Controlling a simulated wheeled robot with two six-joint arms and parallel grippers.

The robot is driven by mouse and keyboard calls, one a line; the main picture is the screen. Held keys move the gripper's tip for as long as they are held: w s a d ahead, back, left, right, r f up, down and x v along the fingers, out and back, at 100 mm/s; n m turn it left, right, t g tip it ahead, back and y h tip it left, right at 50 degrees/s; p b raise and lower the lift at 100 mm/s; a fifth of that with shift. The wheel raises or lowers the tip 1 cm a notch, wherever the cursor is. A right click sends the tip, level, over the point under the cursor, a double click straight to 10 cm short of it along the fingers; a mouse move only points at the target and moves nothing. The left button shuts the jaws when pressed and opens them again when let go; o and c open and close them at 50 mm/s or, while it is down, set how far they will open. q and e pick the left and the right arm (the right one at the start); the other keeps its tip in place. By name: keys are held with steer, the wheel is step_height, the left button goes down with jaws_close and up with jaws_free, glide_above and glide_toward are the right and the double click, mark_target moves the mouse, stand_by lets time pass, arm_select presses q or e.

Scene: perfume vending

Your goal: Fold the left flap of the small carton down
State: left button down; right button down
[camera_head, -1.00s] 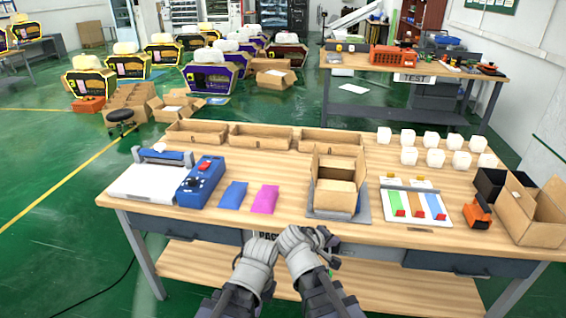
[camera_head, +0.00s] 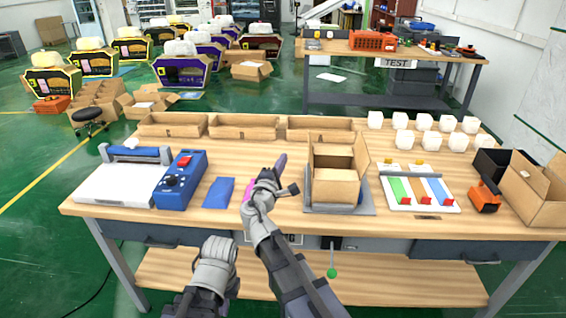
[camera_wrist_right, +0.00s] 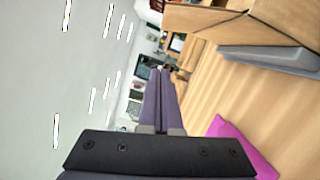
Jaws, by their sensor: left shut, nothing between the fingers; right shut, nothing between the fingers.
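The small carton (camera_head: 334,188) stands open on a grey plate (camera_head: 362,208) on the wooden table. Its back and right flaps stand up, and a narrow upright edge shows at its left side. My right gripper (camera_head: 281,163) is shut and empty, with its purple fingers raised just left of the carton and apart from it. In the right wrist view, the fingers (camera_wrist_right: 165,95) lie together and part of a carton (camera_wrist_right: 245,22) shows at the upper right. My left gripper (camera_head: 218,245) is low at the table's front edge, shut and empty; its fingertips are hard to make out.
A blue packet (camera_head: 218,192) and a mostly hidden pink packet (camera_wrist_right: 240,145) lie left of the carton. A blue box device (camera_head: 180,180) is further left. A colored-strip board (camera_head: 418,188), an orange tool (camera_head: 485,195) and a larger carton (camera_head: 532,190) are right. Bins (camera_head: 243,127) line the back.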

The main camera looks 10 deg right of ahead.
arm_select(q)
steer(key=shift+r+p, duration=0.65)
arm_select(e)
steer(key=w+d+r, duration=0.1)
steer(key=w+d, duration=0.3)
steer(key=d, duration=0.3)
steer(key=shift+w+r, duration=0.2)
steer(key=shift+w, duration=0.1)
